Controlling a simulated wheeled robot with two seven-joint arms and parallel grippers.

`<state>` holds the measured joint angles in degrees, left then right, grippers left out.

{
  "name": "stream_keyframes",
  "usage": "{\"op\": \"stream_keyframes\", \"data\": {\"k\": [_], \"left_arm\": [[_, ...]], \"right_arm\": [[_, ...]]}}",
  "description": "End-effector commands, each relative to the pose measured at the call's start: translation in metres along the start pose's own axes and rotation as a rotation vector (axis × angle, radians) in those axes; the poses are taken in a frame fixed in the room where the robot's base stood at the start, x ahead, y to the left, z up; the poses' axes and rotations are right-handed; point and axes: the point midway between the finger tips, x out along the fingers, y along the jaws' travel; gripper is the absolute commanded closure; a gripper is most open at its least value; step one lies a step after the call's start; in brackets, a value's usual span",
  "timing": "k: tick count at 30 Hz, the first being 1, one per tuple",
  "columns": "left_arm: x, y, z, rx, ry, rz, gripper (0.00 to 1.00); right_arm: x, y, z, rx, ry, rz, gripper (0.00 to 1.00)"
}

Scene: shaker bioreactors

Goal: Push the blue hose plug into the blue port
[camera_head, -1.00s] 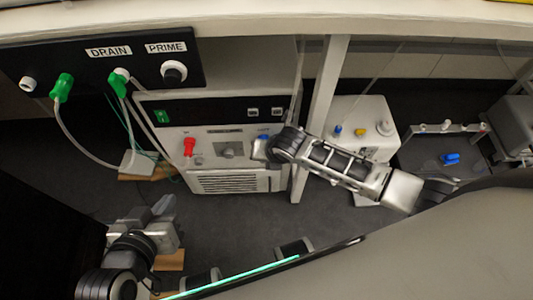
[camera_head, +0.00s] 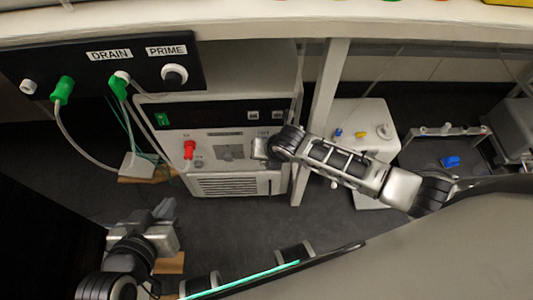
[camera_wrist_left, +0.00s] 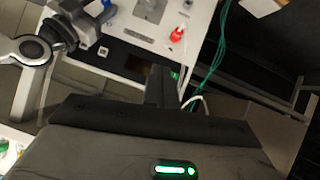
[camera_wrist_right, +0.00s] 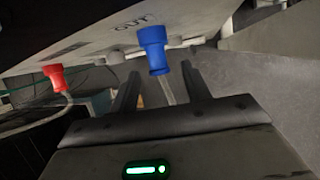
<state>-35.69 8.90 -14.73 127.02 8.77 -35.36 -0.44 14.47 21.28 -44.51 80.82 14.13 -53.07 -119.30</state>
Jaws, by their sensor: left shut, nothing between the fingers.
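The blue hose plug (camera_wrist_right: 153,48) is in the right wrist view, at the panel under the OUT label, with its pale hose (camera_wrist_right: 168,92) running down from it. The plug hides the port, so I cannot tell how deep it sits. My right gripper (camera_wrist_right: 162,85) is open, its fingers apart on either side of the hose, just below the plug. In the head view the right gripper (camera_head: 259,148) is at the right side of the unit's front panel (camera_head: 220,150) and covers the plug. My left gripper (camera_head: 163,212) is shut and empty, low at the left.
A red plug (camera_head: 189,149) with a hose sits at the panel's left. Green plugs (camera_head: 63,90) hang on the black DRAIN/PRIME panel (camera_head: 110,70). A table leg (camera_head: 322,110) stands right of the unit, near my right arm. A white container (camera_head: 365,125) stands beyond it.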

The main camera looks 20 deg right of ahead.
Motion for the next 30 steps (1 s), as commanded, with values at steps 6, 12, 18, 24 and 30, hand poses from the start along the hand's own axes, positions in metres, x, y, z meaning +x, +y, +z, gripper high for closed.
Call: {"op": "stream_keyframes", "data": {"k": [6, 12, 18, 24, 30], "left_arm": [[0.0, 0.0, 0.0, 0.001, 0.001, -0.001, 1.0], [-0.021, -0.001, -0.017, 0.003, 0.054, -0.026, 1.0], [-0.046, -0.002, -0.045, 0.016, 0.115, -0.054, 1.0], [-0.053, -0.002, -0.055, 0.013, 0.117, -0.062, 1.0], [-0.054, -0.002, -0.056, 0.008, 0.106, -0.063, 1.0]], "right_arm": [[0.0, 0.0, -0.001, 0.0, 0.002, 0.0, 0.52], [-0.018, 0.001, 0.001, -0.001, 0.001, 0.0, 0.52], [-0.067, 0.0, 0.001, -0.003, 0.001, -0.001, 0.52], [-0.114, 0.0, 0.001, -0.003, 0.0, 0.0, 0.52], [-0.147, 0.0, 0.0, -0.001, 0.001, -0.001, 0.52]]}}
